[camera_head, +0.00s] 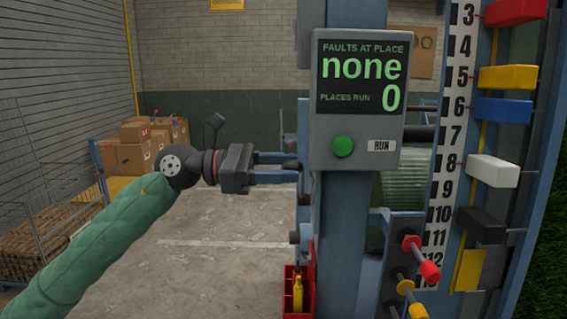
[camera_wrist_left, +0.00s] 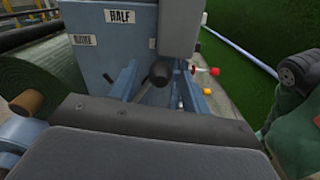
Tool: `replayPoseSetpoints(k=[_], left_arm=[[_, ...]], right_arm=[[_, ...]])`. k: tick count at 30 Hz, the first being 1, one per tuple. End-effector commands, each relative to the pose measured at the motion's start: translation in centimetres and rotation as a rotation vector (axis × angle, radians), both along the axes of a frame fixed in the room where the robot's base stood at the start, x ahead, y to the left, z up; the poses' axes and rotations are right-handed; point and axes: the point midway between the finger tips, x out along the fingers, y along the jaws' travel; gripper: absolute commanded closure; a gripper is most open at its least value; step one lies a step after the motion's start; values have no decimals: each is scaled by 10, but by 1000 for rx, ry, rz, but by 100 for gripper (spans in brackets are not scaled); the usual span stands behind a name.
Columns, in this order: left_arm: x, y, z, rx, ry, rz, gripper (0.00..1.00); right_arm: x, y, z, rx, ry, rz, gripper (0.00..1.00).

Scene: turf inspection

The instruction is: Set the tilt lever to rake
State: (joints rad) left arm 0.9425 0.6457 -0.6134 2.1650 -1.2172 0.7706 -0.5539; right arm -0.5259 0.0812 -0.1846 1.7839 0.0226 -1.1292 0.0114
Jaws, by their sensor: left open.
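My left gripper (camera_head: 292,167) reaches in from the left, with its two blue fingers apart and pointing right at the machine's blue frame. In the left wrist view a dark rounded knob (camera_wrist_left: 160,73) shows between the open fingers (camera_wrist_left: 158,82); it looks like a lever end, but I cannot tell whether the fingers touch it. A blue panel (camera_wrist_left: 112,55) behind carries a label HALF (camera_wrist_left: 120,16) and a second label (camera_wrist_left: 84,40) too blurred to read. No label reading rake is legible. My right gripper is not in view.
A grey display box (camera_head: 360,100) reads none and 0, with a green RUN button (camera_head: 342,147). A numbered scale (camera_head: 452,130) with coloured blocks and red and yellow knobs (camera_head: 430,271) stand right. A red crate (camera_head: 288,292) sits below. Open floor (camera_head: 215,270) lies left.

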Motion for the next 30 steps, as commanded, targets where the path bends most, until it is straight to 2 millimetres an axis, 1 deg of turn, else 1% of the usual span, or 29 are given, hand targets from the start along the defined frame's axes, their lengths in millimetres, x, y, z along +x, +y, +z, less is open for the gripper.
replayPoseSetpoints(k=[4,11,14,15,17,18,19,30], left_arm=[[0,-3,0,0,0,0,53],[0,-3,0,0,0,0,53],[0,-2,0,0,0,0,71],[0,-2,0,0,0,0,79],[0,-2,0,0,0,0,90],[0,-2,0,0,0,0,98],[0,-2,0,0,0,0,100],[4,-2,2,-1,38,1,100]], right_arm=[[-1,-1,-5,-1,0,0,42],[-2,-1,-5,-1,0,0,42],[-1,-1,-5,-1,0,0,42],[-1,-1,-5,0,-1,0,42],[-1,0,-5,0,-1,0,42],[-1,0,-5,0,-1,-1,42],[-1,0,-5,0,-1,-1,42],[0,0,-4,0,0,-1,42]])
